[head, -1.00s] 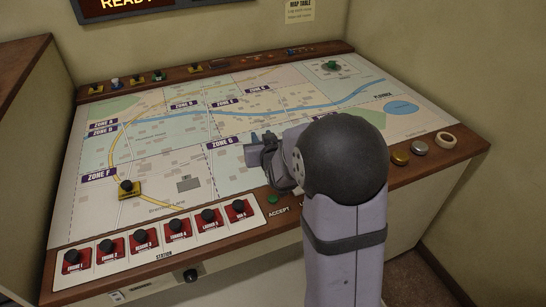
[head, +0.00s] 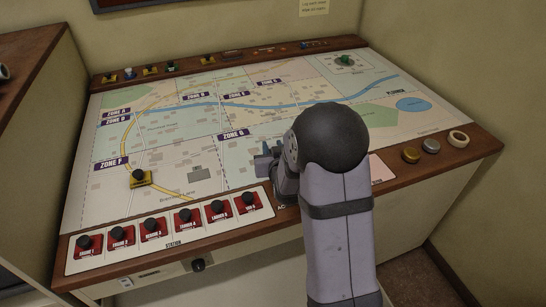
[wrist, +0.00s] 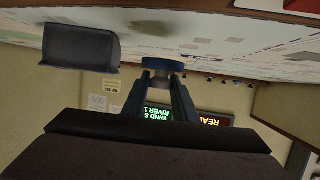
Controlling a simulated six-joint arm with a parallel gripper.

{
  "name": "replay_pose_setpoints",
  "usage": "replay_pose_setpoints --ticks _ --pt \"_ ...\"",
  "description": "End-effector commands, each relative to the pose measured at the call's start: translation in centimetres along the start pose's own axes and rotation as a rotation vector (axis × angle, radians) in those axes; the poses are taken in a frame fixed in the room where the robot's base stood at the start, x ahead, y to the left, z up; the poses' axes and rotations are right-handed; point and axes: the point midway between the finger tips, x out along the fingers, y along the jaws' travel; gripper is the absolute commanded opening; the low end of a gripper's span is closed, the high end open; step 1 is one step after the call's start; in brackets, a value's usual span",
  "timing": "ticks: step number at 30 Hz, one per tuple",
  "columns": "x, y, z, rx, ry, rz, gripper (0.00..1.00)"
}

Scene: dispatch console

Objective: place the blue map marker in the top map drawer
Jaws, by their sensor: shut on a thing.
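My gripper (head: 266,163) is over the front middle of the map, just right of the ZONE G label. In the wrist view its two fingers (wrist: 160,95) are shut on a blue round piece, which I take for the blue map marker (wrist: 163,59). Its blue disc shows beyond the fingertips, with a grey part between them. In the head view the marker is hard to make out against the gripper. A drawer front with a black knob (head: 198,265) is below the console's front edge and looks shut; I cannot tell whether it is the top map drawer.
Red tiles with black knobs (head: 152,227) line the front left. A yellow tile with a black knob (head: 140,178) sits on the map. Small markers (head: 150,69) stand along the back rail.

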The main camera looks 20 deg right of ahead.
Motion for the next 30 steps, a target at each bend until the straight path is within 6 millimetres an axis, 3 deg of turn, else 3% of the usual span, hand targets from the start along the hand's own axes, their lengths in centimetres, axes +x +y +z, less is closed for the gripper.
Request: replay_pose_setpoints --ticks 12,29,30 --pt "1.2 0.0 3.5 0.000 -0.003 0.000 0.00" --pt "1.6 0.0 4.4 0.000 0.000 0.000 0.00" --pt "1.5 0.0 4.3 0.000 0.000 0.000 0.35"
